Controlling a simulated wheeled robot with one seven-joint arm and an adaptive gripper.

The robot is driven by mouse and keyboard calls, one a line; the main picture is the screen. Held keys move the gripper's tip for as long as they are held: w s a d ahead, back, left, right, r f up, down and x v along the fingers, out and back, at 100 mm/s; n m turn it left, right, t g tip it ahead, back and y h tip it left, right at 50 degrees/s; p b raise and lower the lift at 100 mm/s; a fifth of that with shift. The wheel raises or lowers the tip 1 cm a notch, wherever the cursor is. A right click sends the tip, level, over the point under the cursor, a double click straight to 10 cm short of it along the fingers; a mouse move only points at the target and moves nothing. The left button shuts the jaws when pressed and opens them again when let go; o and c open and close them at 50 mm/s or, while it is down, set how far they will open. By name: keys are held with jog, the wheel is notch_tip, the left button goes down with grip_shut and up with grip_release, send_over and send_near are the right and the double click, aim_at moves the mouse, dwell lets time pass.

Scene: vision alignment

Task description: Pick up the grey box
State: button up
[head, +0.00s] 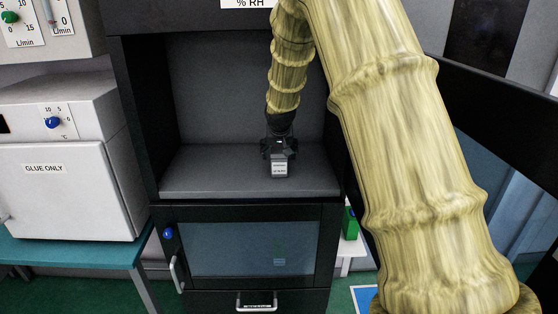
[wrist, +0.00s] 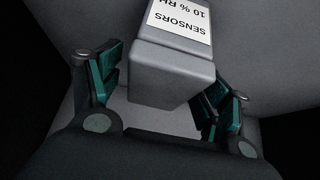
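The grey box (head: 279,169) stands on the grey shelf of the dark cabinet, with a white label on it. In the wrist view the grey box (wrist: 172,76) lies between the two fingers, and its label reads "SENSORS 10 % RH", upside down. My gripper (head: 279,150) is at the box, behind and above it in the head view. In the wrist view my gripper (wrist: 168,85) has its teal finger pads apart, one on each side of the box. A gap shows between the left pad and the box. The right pad is very close to the box; contact is unclear.
The cabinet's shelf (head: 220,180) is otherwise bare, with side walls and a back wall around it. A white oven labelled "GLUE ONLY" (head: 65,190) stands on a teal table (head: 75,250) at left.

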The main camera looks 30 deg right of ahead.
jog(key=c, duration=1)
jog(key=shift+r, duration=0.1)
